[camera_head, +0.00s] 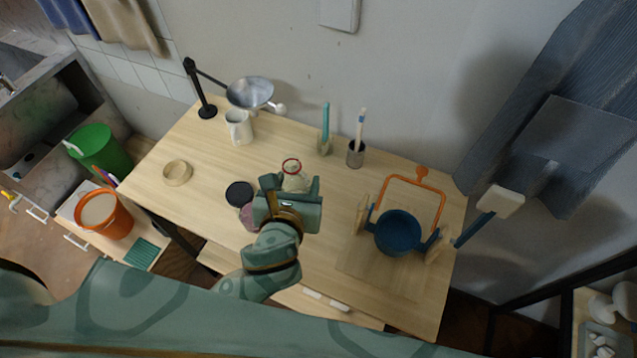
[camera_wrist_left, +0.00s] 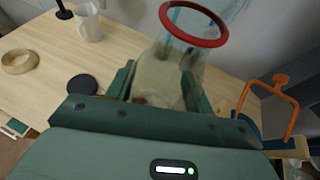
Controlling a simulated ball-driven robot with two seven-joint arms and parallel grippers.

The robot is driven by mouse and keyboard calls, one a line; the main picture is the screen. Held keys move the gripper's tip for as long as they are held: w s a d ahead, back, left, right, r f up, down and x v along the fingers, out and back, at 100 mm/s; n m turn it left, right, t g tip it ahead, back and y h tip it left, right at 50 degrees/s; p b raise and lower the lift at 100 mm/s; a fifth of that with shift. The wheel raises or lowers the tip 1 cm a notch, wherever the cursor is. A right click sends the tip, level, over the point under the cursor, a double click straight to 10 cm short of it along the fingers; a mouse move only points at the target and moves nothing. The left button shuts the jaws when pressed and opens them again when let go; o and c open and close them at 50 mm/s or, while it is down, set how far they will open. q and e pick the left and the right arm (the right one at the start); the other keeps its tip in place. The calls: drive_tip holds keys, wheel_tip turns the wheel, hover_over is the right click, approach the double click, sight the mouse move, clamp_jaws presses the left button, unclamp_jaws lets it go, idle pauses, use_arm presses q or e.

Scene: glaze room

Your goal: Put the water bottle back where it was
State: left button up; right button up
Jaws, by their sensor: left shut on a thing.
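The water bottle (camera_wrist_left: 175,75) is clear, with a red ring at its mouth. In the left wrist view it stands between the two green fingers of my left gripper (camera_wrist_left: 160,88), which is shut on it. My right gripper is in neither view.
A black disc (camera_head: 239,193) and a pinkish round thing (camera_head: 248,216) lie close left of the gripper. A white mug (camera_head: 239,128), wooden ring (camera_head: 177,172) and pencil cup (camera_head: 355,153) stand farther off. A blue pot (camera_head: 398,232) with an orange frame (camera_head: 416,182) is at right.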

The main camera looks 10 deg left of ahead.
use_arm(q)
drive_tip(key=s+d+p, duration=0.2)
drive_tip(key=d, duration=0.2)
drive_tip(key=w+f+b, duration=0.2)
drive_tip(key=w+f, duration=0.2)
drive_tip(key=w+a+f+b, duration=0.1)
drive_tip(key=w+f+b, duration=0.1)
drive_tip(key=w+f, duration=0.2)
drive_tip(key=w+f+b, duration=0.2)
drive_tip(key=w+f, duration=0.3)
drive_tip(key=shift+w+a+f, duration=0.1)
drive_tip(key=shift+w+a, duration=0.1)
drive_tip(key=shift+a, duration=0.2)
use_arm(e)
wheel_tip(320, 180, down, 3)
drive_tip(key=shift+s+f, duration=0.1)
use_arm(q)
drive_tip(key=o, duration=1.1)
